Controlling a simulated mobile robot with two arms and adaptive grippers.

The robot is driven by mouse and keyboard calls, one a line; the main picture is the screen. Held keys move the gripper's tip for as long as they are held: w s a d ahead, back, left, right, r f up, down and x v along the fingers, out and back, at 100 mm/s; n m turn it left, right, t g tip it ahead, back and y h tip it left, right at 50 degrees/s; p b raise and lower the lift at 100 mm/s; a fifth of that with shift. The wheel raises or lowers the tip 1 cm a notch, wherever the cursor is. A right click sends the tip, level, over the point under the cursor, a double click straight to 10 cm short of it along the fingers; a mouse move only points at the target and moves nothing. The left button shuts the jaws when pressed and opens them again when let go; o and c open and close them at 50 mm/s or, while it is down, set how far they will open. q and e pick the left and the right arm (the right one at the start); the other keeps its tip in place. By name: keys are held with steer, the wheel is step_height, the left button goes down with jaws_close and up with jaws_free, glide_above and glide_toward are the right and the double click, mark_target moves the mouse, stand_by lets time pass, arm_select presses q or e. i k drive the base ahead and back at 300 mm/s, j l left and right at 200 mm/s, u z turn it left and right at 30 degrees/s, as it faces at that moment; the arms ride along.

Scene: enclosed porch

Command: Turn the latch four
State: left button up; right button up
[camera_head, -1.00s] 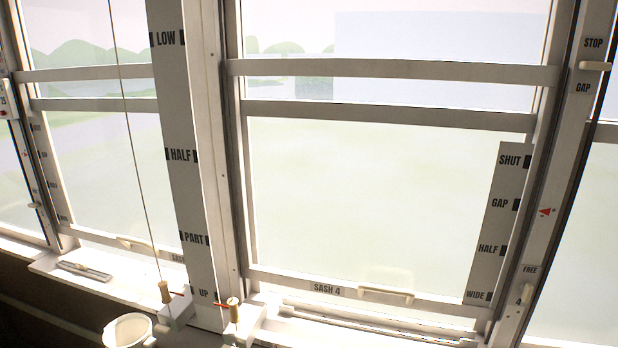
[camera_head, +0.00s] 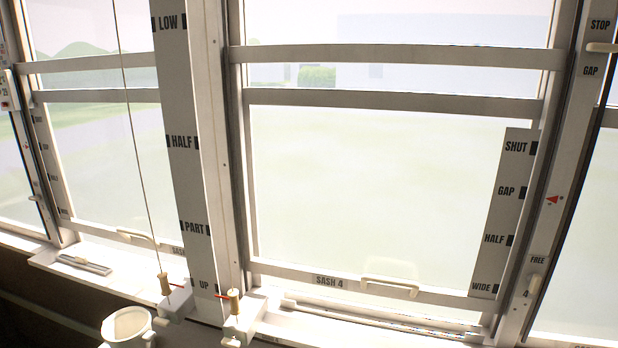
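A small white latch (camera_head: 534,285) sits low on the post right of the sash labelled SASH 4 (camera_head: 329,281). It stands close to upright, with a "4" printed beside its lower end and the word FREE (camera_head: 538,259) just above it. A red arrow mark (camera_head: 553,200) is higher on the same post. Another white latch (camera_head: 602,47) lies roughly level near the top right, between the words STOP and GAP. Neither of my grippers shows in the head view.
Sash 4 has a white handle (camera_head: 390,287) on its bottom rail. A scale strip (camera_head: 507,215) reads SHUT, GAP, HALF, WIDE. A white mug (camera_head: 128,328) and two cord fittings with wooden knobs (camera_head: 234,301) are at lower left. A flat tool (camera_head: 84,264) lies on the left sill.

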mark_target(534, 280)
steer(key=z, duration=1.25)
